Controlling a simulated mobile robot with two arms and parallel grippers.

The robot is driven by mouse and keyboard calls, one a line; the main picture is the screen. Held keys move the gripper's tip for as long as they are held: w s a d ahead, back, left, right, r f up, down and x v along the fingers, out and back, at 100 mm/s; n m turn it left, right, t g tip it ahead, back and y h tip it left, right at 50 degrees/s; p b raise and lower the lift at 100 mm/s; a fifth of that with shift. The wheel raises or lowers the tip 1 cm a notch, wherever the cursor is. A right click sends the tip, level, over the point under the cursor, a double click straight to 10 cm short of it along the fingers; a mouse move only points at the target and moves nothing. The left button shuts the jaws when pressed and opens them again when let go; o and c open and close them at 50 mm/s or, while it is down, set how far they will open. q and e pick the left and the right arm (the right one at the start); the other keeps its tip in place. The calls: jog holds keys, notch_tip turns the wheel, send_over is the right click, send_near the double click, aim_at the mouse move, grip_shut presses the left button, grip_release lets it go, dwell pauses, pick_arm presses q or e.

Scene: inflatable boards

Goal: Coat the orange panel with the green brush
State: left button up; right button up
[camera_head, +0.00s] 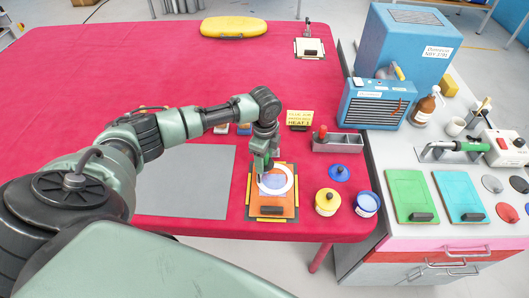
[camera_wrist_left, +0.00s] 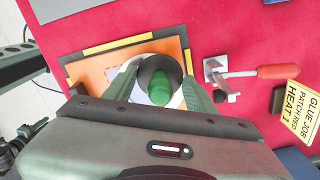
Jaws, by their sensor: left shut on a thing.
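The orange panel (camera_head: 268,211) lies on the red table, with yellow and black strips along its edges. A white ring and a bluish patch (camera_head: 272,184) show on its middle. My left gripper (camera_head: 263,168) is over the panel, at the ring. In the left wrist view its fingers are shut on the green brush (camera_wrist_left: 159,88), seen end-on with a dark round part around it. The orange panel (camera_wrist_left: 90,76) shows behind. The brush tip is hidden, so I cannot tell if it touches. My right gripper is not in view.
A yellow can (camera_head: 327,203), a blue can (camera_head: 366,205) and a blue lid (camera_head: 338,173) stand right of the panel. A grey tray (camera_head: 337,144) and a yellow sign (camera_head: 300,116) are behind. A grey mat (camera_head: 185,182) lies left. The far red table is mostly clear.

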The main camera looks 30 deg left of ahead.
pick_arm(q)
notch_tip(320, 180, up, 6)
jog(key=p, duration=0.5)
jog(key=shift+f, duration=0.15)
jog(key=shift+r+p, duration=1.3)
jog(key=shift+r, duration=0.25)
jog(key=shift+f, duration=0.15)
jog(key=shift+f+b, duration=2.05)
jog(key=shift+f, duration=1.45)
jog(key=shift+f+b, duration=0.6)
jog(key=shift+f, duration=0.45)
